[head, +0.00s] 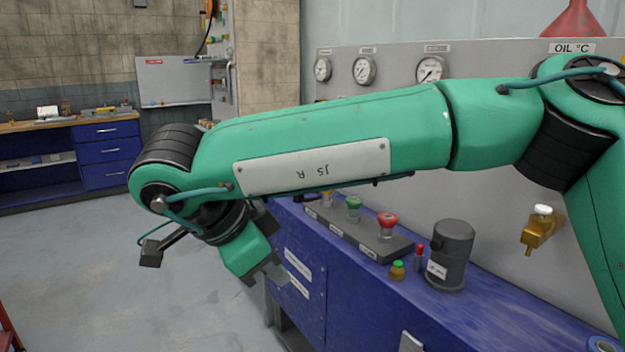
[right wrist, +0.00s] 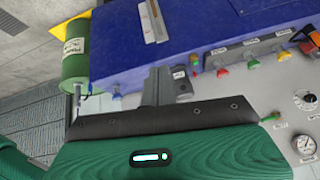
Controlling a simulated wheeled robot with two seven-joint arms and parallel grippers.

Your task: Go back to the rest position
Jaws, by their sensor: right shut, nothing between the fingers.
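My right arm crosses the head view from the right, in green. Its gripper (head: 266,272) hangs at the lower left end of the arm, pointing down, beside the front left end of the blue table. The fingers are together and hold nothing. In the right wrist view the closed gripper fingers (right wrist: 157,84) show at the centre, with the blue table behind them. My left gripper is not in either view.
The blue runout table (head: 480,310) bears a button box (head: 345,232) and a dark grey canister (head: 452,255). A gauge panel (head: 400,70) stands behind. A green cylinder (right wrist: 75,55) is beside the table.

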